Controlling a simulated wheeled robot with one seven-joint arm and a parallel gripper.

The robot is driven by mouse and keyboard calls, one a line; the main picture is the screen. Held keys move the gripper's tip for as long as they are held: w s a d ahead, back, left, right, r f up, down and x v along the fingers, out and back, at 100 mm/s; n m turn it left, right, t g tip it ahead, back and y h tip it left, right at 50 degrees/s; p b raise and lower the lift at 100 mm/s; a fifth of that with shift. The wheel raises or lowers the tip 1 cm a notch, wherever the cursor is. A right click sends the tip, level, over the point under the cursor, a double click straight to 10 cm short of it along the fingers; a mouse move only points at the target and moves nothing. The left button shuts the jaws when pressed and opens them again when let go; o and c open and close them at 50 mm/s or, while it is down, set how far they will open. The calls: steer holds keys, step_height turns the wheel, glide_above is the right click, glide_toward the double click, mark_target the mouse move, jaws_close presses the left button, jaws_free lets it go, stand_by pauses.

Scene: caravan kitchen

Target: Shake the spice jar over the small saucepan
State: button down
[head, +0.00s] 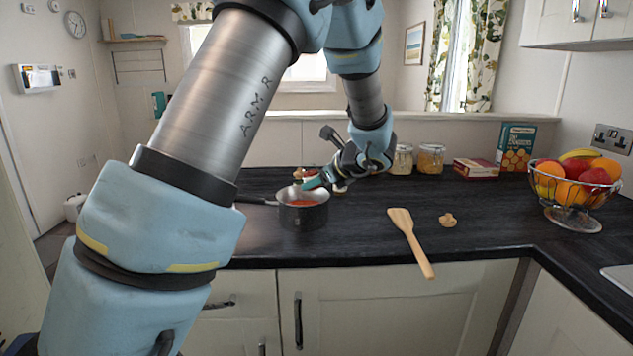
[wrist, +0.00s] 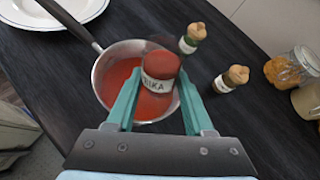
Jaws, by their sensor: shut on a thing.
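The spice jar (wrist: 160,70) holds red spice and has a pale label showing "RIKA". My gripper (wrist: 156,106), with teal fingers, is shut on the jar, one finger on each side. In the head view my gripper (head: 313,183) is just above the small saucepan (head: 303,218), and its fingers hide most of the jar. The saucepan has red-orange contents and a dark handle to the left. In the wrist view the jar overlaps the saucepan (wrist: 97,75). The jar's mouth and exact tilt are hard to tell.
Two cork-topped jars (wrist: 192,38) (wrist: 231,79) stand beside the pan. A white plate (wrist: 60,10) lies beyond its handle. A wooden spatula (head: 411,240) and a small tan cork-like piece (head: 447,220) lie right. A fruit bowl (head: 573,215) stands far right.

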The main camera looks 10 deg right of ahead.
steer(key=shift+d+f+n+g+h, duration=0.15)
steer(key=shift+n+g+h, duration=0.15)
steer(key=shift+h, duration=0.3)
steer(key=shift+d+f+n+g+h, duration=0.1)
steer(key=shift+d+n+g+h, duration=0.1)
steer(key=shift+n+h, duration=0.3)
steer(key=h, duration=0.1)
steer(key=n+g+h+b, duration=0.1)
steer(key=h, duration=0.1)
steer(key=shift+s+d+h, duration=0.2)
steer(key=shift+d+h, duration=0.1)
steer(key=shift+d, duration=0.05)
steer(key=shift+r+n, duration=0.1)
steer(key=shift+n, duration=0.2)
steer(key=shift+r+g+h+p, duration=0.3)
steer(key=shift+h+p, duration=0.1)
steer(key=shift+h, duration=0.2)
steer(key=shift+r+n+h+p, duration=0.2)
steer(key=shift+n+h+p, duration=0.2)
steer(key=shift+p, duration=0.05)
steer(key=shift+a+r, duration=0.1)
stand_by(0.5)
